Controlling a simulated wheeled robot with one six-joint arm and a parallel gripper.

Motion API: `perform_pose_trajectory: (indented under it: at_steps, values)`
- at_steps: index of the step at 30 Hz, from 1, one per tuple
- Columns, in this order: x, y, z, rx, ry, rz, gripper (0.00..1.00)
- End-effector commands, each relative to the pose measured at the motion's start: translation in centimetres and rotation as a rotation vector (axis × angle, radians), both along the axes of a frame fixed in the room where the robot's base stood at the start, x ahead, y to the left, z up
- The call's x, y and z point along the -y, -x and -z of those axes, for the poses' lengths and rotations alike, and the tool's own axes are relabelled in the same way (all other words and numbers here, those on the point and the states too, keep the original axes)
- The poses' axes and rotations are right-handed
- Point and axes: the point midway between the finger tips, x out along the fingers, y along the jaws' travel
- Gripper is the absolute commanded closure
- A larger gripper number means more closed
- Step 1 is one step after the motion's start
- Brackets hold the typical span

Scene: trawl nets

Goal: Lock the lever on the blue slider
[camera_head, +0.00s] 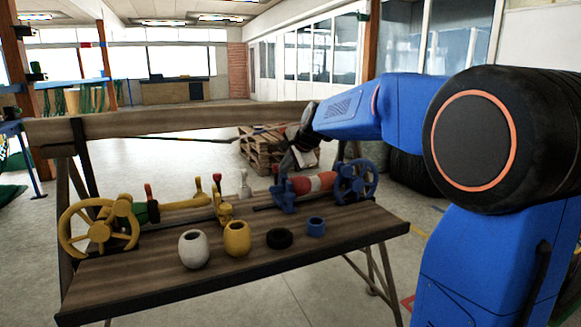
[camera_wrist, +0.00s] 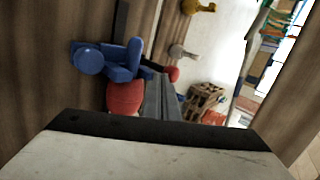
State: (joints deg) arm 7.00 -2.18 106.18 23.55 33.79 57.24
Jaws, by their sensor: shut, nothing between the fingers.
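The blue slider (camera_head: 285,197) sits on the right half of the wooden bench, beside a red-and-white cylinder (camera_head: 318,183). In the wrist view the blue slider (camera_wrist: 118,62) is left of the fingers, with a round blue knob. My gripper (camera_head: 289,162) is shut and empty, pointing down just above the blue slider. Its grey fingers also show in the wrist view (camera_wrist: 160,83). I cannot tell whether they touch the lever.
A blue handwheel (camera_head: 357,182) stands right of the slider, a yellow handwheel (camera_head: 98,228) at the left end. A yellow slider (camera_head: 222,207) and a white lever (camera_head: 244,184) stand between.

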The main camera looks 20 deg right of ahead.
Motion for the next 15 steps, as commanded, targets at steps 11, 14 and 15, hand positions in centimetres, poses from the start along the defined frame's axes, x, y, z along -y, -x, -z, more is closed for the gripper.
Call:
perform_pose_trajectory:
  at_steps: [11,14,15]
  values:
    - [-0.27,-1.24,0.02,0.0,-0.001,0.001,1.0]
    - [-0.26,-1.23,0.03,0.0,-0.001,0.001,1.0]
    - [-0.26,-1.23,0.03,0.0,-0.001,0.001,1.0]
